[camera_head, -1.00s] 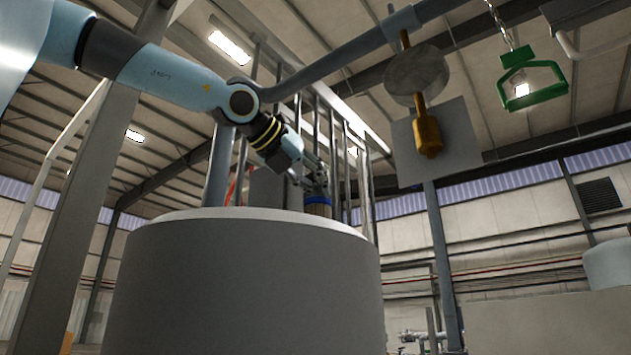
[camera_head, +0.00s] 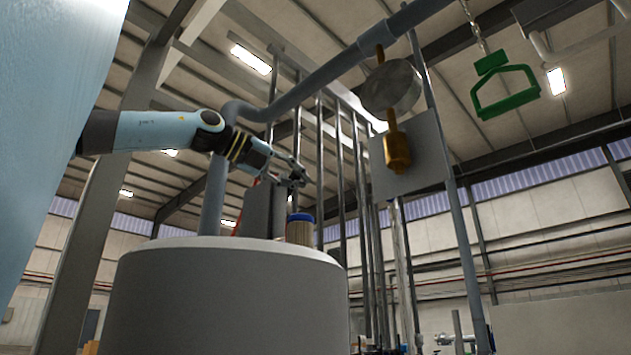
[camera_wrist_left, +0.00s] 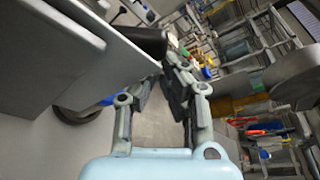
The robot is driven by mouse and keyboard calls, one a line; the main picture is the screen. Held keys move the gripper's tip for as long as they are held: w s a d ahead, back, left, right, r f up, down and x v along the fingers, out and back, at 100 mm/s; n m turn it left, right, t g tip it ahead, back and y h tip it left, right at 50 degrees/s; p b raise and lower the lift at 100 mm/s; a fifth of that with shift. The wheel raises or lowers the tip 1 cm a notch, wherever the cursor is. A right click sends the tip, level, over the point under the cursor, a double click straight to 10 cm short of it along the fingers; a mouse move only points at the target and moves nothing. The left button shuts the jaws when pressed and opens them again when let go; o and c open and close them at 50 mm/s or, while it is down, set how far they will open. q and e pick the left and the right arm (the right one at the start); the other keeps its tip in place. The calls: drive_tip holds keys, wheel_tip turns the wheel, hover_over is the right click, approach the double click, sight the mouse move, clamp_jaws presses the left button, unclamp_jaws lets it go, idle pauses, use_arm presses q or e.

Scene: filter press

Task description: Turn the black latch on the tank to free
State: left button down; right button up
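The grey round tank (camera_head: 225,300) fills the lower left of the head view. My left gripper (camera_head: 297,178) is above its top, over a blue-capped cylinder (camera_head: 300,232). No latch can be made out in the head view. In the left wrist view, a black rounded bar (camera_wrist_left: 146,38), which looks like the latch, sticks out beside a grey plate (camera_wrist_left: 85,65). It lies just beyond the fingertips of the left gripper (camera_wrist_left: 160,88). The fingers are apart with nothing visible between them; contact with the bar cannot be told. My right gripper is not in view.
A thick grey pipe (camera_head: 325,72) runs above the left arm. A brass-coloured fitting (camera_head: 396,150) and a green handle (camera_head: 505,90) hang to the right. Upright bars (camera_head: 340,165) stand behind the gripper. A grey box-like body (camera_head: 262,208) stands behind the tank top.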

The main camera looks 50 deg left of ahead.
sight(292, 171)
use_arm(q)
drive_tip(key=a+r+n, duration=0.1)
drive_tip(key=a+r+n+h, duration=0.1)
drive_tip(key=shift+s+a+r+n+t, duration=0.15)
drive_tip(key=shift+s+r+n+t, duration=0.15)
drive_tip(key=shift+n+t, duration=0.1)
drive_tip(key=shift+a+r+n, duration=0.25)
drive_tip(key=shift+a+n, duration=0.1)
drive_tip(key=shift+n, duration=0.25)
drive_tip(key=shift+s+a+r+n+t+h, duration=0.1)
drive_tip(key=shift+a+r+n+t+h, duration=0.15)
drive_tip(key=shift+n, duration=0.25)
drive_tip(key=shift+a+r+n+t+h, duration=0.1)
drive_tip(key=shift+n+t+h, duration=0.05)
drive_tip(key=shift+n+t, duration=0.3)
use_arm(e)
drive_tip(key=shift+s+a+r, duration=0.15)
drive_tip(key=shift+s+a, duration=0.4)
